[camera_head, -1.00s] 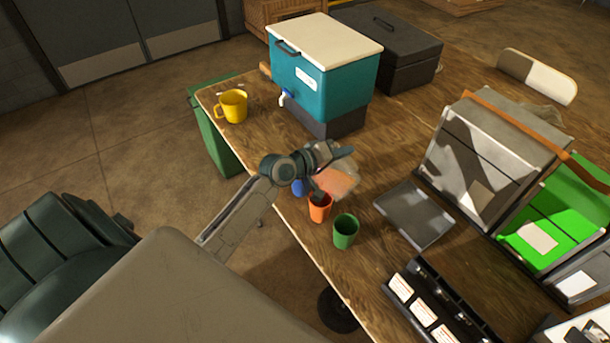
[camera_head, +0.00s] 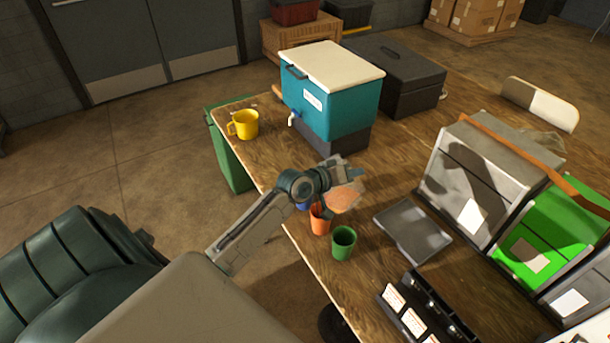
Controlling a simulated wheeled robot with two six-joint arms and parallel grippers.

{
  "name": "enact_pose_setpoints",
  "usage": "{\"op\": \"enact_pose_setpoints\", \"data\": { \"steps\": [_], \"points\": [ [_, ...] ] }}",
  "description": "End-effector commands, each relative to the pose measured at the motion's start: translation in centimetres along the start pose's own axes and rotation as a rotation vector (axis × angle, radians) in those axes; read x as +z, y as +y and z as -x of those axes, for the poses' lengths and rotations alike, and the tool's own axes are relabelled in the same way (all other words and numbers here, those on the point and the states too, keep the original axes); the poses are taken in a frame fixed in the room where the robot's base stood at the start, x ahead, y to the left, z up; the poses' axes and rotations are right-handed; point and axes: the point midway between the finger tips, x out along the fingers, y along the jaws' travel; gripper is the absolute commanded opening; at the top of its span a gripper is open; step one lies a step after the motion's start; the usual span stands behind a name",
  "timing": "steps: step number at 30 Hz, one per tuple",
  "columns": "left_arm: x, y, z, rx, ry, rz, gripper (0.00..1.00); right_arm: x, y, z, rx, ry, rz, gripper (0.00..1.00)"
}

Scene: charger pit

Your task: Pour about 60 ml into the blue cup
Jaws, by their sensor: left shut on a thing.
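My left gripper (camera_head: 335,178) is above the row of cups and shut on a clear pitcher (camera_head: 346,197) with orange-looking contents. The pitcher is partly hidden by the gripper, so its exact tilt is hard to tell. The blue cup (camera_head: 302,207) stands near the table's front edge, mostly hidden behind my left wrist; only a sliver shows, and its contents cannot be seen. An orange cup (camera_head: 320,222) and a green cup (camera_head: 343,243) stand beside it, toward the lower right. My right gripper is not in view.
A yellow mug (camera_head: 244,124) and a teal cooler with a tap (camera_head: 330,105) stand at the back of the wooden table. A grey tray (camera_head: 412,234) lies right of the cups.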

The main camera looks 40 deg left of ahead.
Motion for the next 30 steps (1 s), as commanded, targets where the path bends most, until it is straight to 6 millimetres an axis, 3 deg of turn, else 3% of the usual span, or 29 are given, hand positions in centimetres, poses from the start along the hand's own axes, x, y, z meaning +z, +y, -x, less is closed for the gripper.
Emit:
{"op": "enact_pose_setpoints", "data": {
  "steps": [5,30],
  "points": [
    [-0.1,0.0,0.0,0.001,0.001,-0.001,0.00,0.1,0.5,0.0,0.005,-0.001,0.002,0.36],
    [-0.1,0.0,0.0,0.001,0.001,-0.001,0.00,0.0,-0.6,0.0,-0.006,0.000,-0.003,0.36]
  ]
}}
